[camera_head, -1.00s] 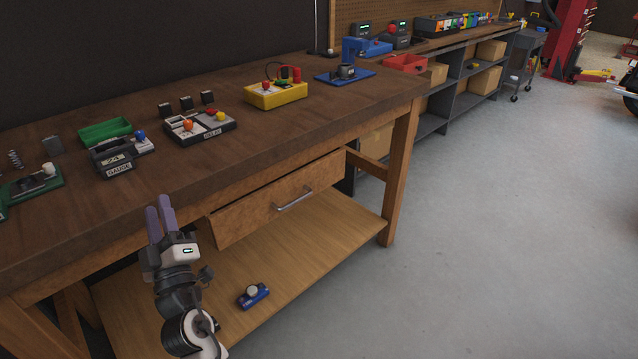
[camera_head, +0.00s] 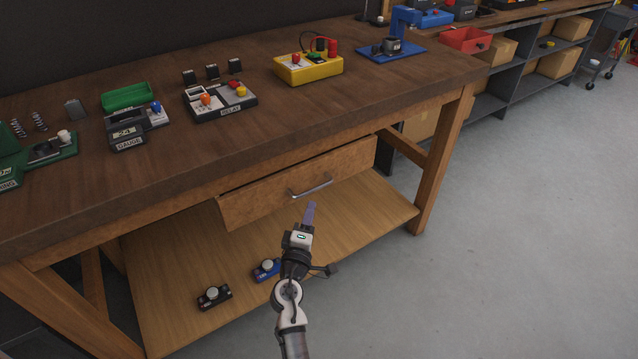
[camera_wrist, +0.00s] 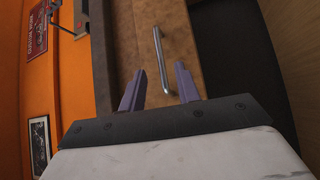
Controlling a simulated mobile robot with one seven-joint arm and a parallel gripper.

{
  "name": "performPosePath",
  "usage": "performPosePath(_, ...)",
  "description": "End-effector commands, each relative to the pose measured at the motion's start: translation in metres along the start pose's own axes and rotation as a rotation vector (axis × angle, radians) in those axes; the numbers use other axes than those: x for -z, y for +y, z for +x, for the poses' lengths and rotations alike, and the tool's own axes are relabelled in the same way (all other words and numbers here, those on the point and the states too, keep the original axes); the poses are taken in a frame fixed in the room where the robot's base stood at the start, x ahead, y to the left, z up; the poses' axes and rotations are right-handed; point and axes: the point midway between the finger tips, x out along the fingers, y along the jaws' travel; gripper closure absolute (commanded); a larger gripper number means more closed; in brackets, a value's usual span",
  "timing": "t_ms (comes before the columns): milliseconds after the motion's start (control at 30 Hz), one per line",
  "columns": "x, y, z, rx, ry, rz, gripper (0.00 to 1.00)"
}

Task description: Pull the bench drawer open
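The wooden bench drawer (camera_head: 265,195) sits under the bench top and looks shut or nearly shut, its front standing slightly proud. Its metal bar handle (camera_head: 311,186) is on the front, and it also shows in the wrist view (camera_wrist: 160,58). My gripper (camera_head: 309,208) is just below and in front of the handle in the head view. In the wrist view my gripper (camera_wrist: 160,84) has its two purple fingers apart, with the handle lying ahead between their lines. Nothing is held. Whether the fingertips reach the handle is hard to tell.
The workbench top (camera_head: 190,160) overhangs the drawer. The lower shelf (camera_head: 350,215) holds two small devices, a blue one (camera_head: 267,269) and a dark one (camera_head: 214,296). The right bench leg (camera_head: 443,160) stands beyond the drawer. Open grey floor (camera_head: 530,240) lies to the right.

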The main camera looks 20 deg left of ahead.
Motion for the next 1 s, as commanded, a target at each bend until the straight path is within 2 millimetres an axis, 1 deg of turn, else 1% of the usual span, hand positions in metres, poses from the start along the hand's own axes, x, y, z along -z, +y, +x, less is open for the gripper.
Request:
performPosePath(33, 0.0, 0.005, 0.013, -0.003, -0.001, -0.001, 0.68)
performPosePath(200, 0.0, 0.004, 0.047, -0.003, 0.0, 0.0, 0.68)
performPosePath(300, 0.0, 0.003, 0.064, -0.002, -0.001, 0.0, 0.68)
performPosePath(433, 0.0, 0.002, 0.081, -0.001, 0.0, 0.0, 0.68)
performPosePath(600, 0.0, 0.001, 0.091, 0.0, 0.0, 0.002, 0.68)
performPosePath(900, 0.0, 0.001, 0.093, 0.0, 0.0, 0.002, 0.68)
performPosePath(933, 0.0, 0.001, 0.093, 0.0, 0.0, 0.002, 0.7)
performPosePath(1000, 0.0, 0.001, 0.093, 0.0, 0.0, 0.002, 0.79)
